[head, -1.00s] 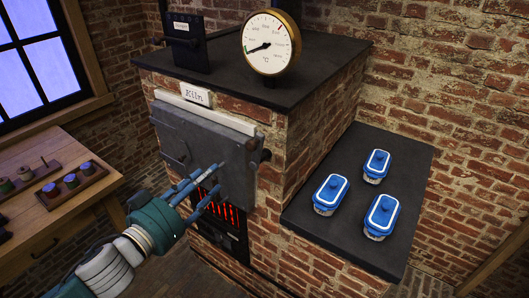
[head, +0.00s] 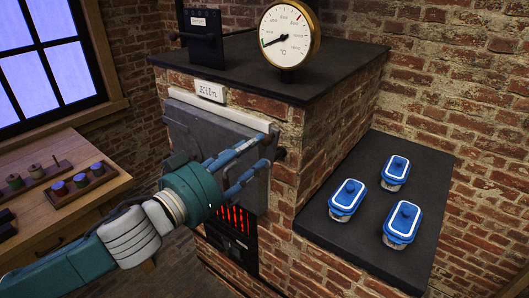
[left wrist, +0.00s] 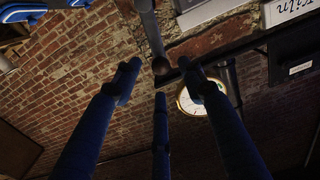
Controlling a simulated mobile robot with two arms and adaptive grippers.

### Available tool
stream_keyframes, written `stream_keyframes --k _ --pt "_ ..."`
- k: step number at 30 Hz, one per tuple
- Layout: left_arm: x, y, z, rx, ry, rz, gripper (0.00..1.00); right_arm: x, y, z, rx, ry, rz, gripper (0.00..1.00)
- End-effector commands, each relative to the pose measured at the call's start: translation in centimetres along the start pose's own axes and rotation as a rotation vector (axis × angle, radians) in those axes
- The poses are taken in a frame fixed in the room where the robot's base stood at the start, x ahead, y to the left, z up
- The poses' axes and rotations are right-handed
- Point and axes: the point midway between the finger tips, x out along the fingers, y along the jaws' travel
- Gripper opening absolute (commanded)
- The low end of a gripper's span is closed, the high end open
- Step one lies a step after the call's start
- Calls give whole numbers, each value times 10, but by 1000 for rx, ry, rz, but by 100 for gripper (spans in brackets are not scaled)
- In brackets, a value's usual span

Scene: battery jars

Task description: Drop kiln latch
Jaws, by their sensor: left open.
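The brick kiln, marked by a white sign (head: 209,89), has a grey metal door (head: 205,125) that is shut on its front. A latch with a dark round knob (head: 280,154) shows at the door's right edge, partly hidden behind my fingers. In the left wrist view the latch's grey bar runs down to its dark knob (left wrist: 160,66). My left gripper (head: 266,149) is open, its blue fingers in front of the door's right part, pointing at the latch. In the left wrist view the fingers (left wrist: 160,78) spread around the knob's line, with nothing held. Contact cannot be told.
A dial gauge (head: 290,37) and a dark box (head: 201,38) stand on the kiln top. Several blue-lidded jars (head: 347,197) stand on a dark side slab (head: 340,247). A red-glowing grate (head: 234,218) is below the door. A wooden table (head: 75,210) is at left.

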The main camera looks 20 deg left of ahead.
Motion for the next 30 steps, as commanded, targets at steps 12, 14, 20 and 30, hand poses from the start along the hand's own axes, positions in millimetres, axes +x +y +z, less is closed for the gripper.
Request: stream_keyframes --k 12,14,20,30 --pt "52 0 -2 1 0 0 41 -20 -6 1 2 -5 -7 40" --pt "54 0 -2 1 0 0 41 -21 -6 1 2 -5 -7 40" --pt "56 0 0 2 -1 0 41 -20 -6 0 2 -4 -7 40" --pt "55 0 0 1 -2 0 0 -20 -5 0 1 -3 -6 40"
